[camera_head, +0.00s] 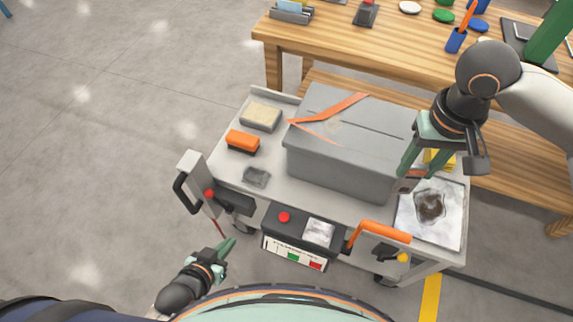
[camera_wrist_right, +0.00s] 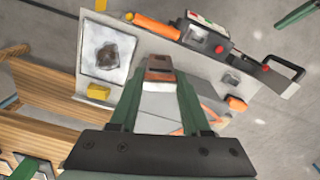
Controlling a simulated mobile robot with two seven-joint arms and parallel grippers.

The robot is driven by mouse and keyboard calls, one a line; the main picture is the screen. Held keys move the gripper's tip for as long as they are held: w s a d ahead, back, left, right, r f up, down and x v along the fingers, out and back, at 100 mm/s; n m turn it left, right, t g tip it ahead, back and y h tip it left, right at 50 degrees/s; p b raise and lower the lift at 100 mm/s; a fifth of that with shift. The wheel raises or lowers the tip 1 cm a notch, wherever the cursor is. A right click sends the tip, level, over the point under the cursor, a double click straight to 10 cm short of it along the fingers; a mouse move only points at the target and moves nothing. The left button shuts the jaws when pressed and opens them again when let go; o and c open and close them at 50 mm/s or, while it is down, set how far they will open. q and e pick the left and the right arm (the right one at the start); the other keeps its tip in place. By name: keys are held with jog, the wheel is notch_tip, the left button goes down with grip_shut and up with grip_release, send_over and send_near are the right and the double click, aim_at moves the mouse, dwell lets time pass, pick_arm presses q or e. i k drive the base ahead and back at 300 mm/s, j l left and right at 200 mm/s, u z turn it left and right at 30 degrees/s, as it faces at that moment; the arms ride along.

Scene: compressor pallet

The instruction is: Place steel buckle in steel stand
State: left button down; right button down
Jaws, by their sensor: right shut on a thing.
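My right gripper (camera_head: 418,170) is at the right end of a large grey box (camera_head: 345,165) on a cart. In the right wrist view its green fingers (camera_wrist_right: 158,85) point at a small brown and grey piece (camera_wrist_right: 158,68) at their tips, taken to be the steel buckle. The piece shows only partly in the head view (camera_head: 408,182). Whether it touches the box is unclear. My left gripper (camera_head: 228,246) hangs low in front of the cart, away from everything on it; its finger gap is not clear. I cannot pick out the steel stand with certainty.
The cart top (camera_head: 225,170) carries an orange block (camera_head: 243,140), a tan pad (camera_head: 261,116) and a grey pad (camera_head: 256,178). A white sheet with a dark stain (camera_head: 455,215) lies at the right. An orange handle (camera_head: 382,231) is in front. A wooden bench (camera_head: 330,35) stands behind.

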aim_at(256, 175)
jog(key=i+j, duration=0.1)
jog(key=j, duration=0.25)
jog(key=i+j, duration=0.1)
jog(key=j, duration=0.2)
jog(key=i+j, duration=0.1)
jog(key=j, duration=0.25)
jog(key=i+j, duration=0.1)
jog(key=j, duration=0.25)
